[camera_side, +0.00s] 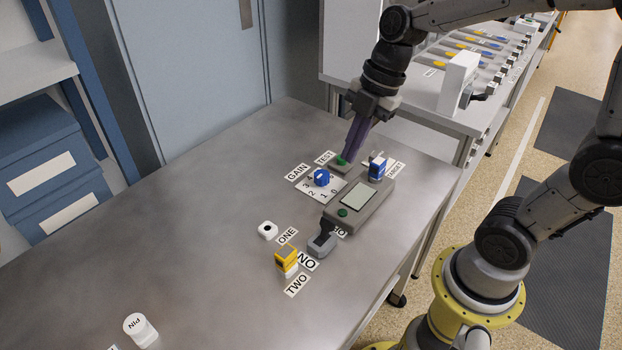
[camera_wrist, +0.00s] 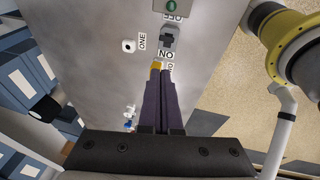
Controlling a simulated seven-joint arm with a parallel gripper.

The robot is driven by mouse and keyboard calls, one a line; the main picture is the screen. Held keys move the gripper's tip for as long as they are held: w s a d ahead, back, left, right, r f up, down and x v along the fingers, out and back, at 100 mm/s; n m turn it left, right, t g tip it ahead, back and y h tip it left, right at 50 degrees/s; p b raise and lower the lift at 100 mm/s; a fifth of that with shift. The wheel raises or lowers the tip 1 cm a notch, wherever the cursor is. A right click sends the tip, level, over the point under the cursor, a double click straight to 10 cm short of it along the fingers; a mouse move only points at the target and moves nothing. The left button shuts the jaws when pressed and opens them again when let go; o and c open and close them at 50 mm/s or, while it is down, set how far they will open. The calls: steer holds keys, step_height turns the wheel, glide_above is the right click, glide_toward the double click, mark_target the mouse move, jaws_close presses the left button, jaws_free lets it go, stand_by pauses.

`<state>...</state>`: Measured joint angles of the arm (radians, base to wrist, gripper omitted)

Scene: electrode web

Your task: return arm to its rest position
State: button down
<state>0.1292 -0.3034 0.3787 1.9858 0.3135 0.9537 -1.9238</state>
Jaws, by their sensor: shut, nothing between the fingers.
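My gripper (camera_side: 346,158) is on the far side of the grey metal table (camera_side: 180,220), pointing down, with its purple fingers together and nothing between them.
The table's left middle is clear.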

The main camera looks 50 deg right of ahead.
steer(key=s+d+r+m+t+h, duration=0.1)
steer(key=s+m, duration=0.5)
steer(key=m, duration=0.3)
steer(key=s+r+m+t+h, duration=0.1)
steer(key=s+r+m+t, duration=0.1)
steer(key=s+m, duration=0.5)
steer(key=shift+d+r+m+t+h, duration=0.3)
steer(key=shift+d+m, duration=0.1)
steer(key=shift+m, duration=0.9)
